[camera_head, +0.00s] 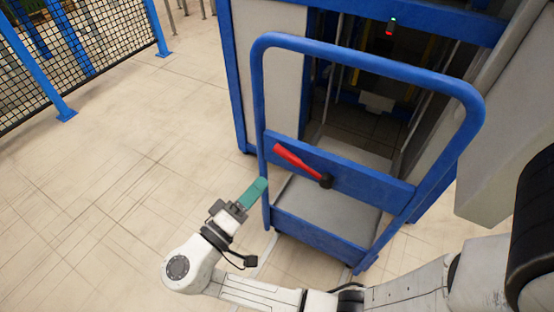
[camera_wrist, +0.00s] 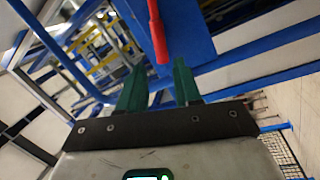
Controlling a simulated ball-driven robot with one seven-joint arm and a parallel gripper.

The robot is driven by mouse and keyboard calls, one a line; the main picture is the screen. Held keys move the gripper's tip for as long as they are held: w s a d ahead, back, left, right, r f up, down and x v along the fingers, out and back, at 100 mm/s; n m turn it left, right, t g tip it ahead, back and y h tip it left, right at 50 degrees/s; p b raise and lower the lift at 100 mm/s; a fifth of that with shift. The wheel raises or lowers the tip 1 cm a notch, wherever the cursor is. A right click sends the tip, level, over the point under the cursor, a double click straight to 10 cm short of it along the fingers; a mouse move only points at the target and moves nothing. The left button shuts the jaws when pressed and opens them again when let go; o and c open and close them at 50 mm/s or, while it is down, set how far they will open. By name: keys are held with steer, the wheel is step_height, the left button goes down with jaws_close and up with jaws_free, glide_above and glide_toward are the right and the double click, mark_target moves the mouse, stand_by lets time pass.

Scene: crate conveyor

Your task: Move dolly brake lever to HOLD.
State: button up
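The dolly's brake lever (camera_head: 298,160) is a red bar on a black pivot (camera_head: 326,181), mounted on the blue cross panel (camera_head: 365,184) of the dolly. It slants from the pivot up and left. My gripper (camera_head: 262,184) is just left of the dolly's left upright, below the lever's free end and apart from it in the head view. In the wrist view, the green fingers (camera_wrist: 160,72) are spread with nothing held. The red lever (camera_wrist: 157,32) points down toward the gap between the fingertips; its depth is unclear. No HOLD marking is readable.
The dolly's blue tubular handle (camera_head: 370,65) arches over the panel, its left upright close to my gripper. A mesh fence (camera_head: 100,35) stands upper left. The tiled floor (camera_head: 110,160) at left is clear.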

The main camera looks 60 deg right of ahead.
mark_target(302, 164)
steer(key=d, duration=0.3)
steer(key=s+d+r, duration=0.1)
steer(key=d, duration=0.4)
steer(key=shift+s+d+r, duration=0.15)
steer(key=shift+d+r, duration=0.05)
steer(key=shift+d, duration=0.2)
jaws_close()
